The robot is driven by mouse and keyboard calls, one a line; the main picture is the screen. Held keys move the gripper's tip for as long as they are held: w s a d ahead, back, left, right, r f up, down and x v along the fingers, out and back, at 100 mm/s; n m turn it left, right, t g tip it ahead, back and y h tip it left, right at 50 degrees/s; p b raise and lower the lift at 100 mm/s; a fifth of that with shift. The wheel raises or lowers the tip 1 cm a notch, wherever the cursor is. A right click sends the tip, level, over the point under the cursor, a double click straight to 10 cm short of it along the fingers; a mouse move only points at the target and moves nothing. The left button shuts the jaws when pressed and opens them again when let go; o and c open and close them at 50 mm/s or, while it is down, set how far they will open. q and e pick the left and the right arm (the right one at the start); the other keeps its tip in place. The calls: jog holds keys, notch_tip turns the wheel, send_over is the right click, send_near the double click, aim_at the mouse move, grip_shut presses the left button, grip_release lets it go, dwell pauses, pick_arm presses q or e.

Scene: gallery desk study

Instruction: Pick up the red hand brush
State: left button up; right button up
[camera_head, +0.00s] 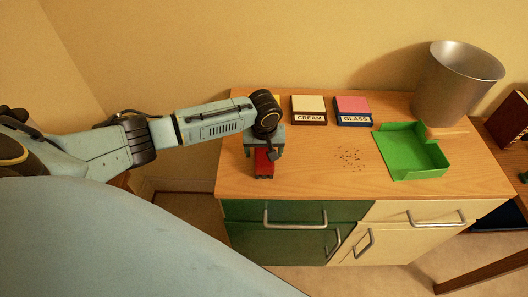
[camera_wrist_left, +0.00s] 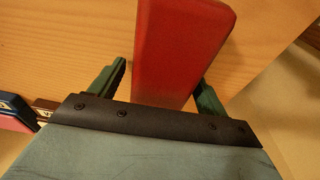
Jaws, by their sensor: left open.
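The red hand brush (camera_head: 264,167) is on the wooden top of the cabinet, near its front left edge, partly hidden under my left gripper (camera_head: 264,153). In the left wrist view the red brush (camera_wrist_left: 180,50) lies between the two green fingers of the left gripper (camera_wrist_left: 160,88). The fingers are open, one on each side of the brush, with a visible gap at the left finger. The brush's lower end is hidden behind the gripper's dark edge. I cannot tell whether the right finger touches it. My right gripper is not in view.
A green dustpan (camera_head: 432,160) and a metal bin (camera_head: 455,85) stand at the right. Boxes labelled CREAM (camera_head: 309,118) and GLASS (camera_head: 354,119) are at the back. Dark crumbs (camera_head: 350,155) lie mid-top. The wood (camera_head: 310,180) right of the brush is clear.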

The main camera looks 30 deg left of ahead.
pick_arm(q)
jog(key=c, duration=1.2)
jog(key=shift+o, duration=0.2)
notch_tip(320, 180, up, 10)
jog(key=shift+r+p, duration=0.1)
jog(key=shift+p, duration=0.25)
